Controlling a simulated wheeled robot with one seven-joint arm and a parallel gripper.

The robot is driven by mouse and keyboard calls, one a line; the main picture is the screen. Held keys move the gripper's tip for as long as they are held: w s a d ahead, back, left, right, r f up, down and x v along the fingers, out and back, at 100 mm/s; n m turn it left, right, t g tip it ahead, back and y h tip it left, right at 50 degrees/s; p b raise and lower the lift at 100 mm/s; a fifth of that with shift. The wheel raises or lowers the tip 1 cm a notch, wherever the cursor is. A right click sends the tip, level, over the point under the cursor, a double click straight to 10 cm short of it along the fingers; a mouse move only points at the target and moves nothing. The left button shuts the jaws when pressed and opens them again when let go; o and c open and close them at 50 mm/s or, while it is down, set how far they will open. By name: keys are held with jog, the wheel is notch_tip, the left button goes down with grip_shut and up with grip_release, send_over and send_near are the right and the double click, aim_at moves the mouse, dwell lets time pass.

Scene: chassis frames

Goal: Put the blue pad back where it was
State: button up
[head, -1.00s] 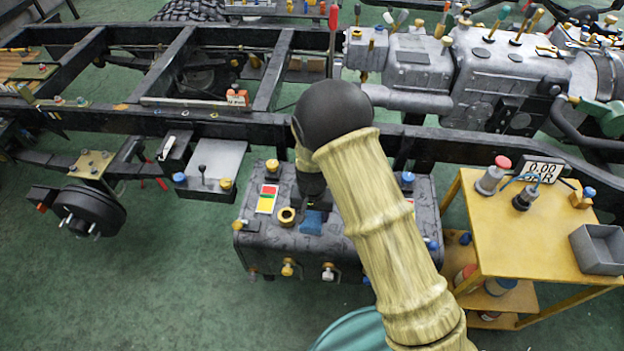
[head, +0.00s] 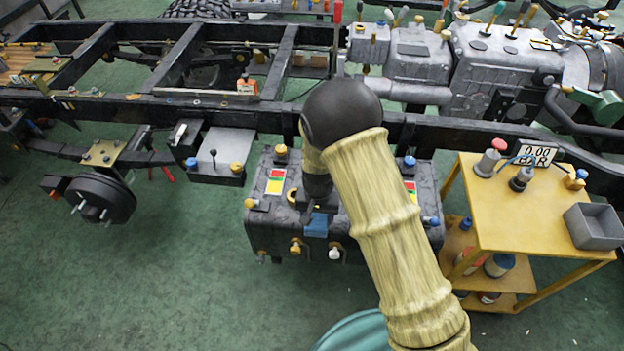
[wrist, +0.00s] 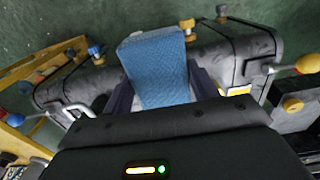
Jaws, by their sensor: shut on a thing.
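The blue pad (head: 316,226) is a small blue block with a textured face. In the wrist view the pad (wrist: 157,70) stands between the two dark jaws of my gripper (wrist: 163,92), which are shut on it. In the head view my gripper (head: 318,204) points down over the dark grey tank (head: 275,232), and the pad overlaps the tank's near top edge. I cannot tell whether the pad touches the tank. My arm hides part of the tank's top.
A yellow ring (head: 292,197) and a red-yellow-green card (head: 275,181) are left of the pad on the tank. Yellow and white valves (head: 296,246) stick out in front. A yellow cart (head: 520,225) with a grey bin (head: 594,226) stands right. Green floor (head: 190,290) is clear at front left.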

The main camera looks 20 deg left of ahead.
jog(key=w+d+r, duration=0.2)
jog(key=d, duration=0.7)
jog(key=w+d+r+m, duration=0.1)
jog(key=w+d+r, duration=0.1)
jog(key=d, duration=0.7)
jog(key=w+d+r, duration=0.2)
jog(key=w+d, duration=0.1)
jog(key=d, duration=0.7)
jog(key=shift+w+m, duration=0.2)
jog(key=shift+m, duration=0.1)
jog(key=shift+w, duration=0.15)
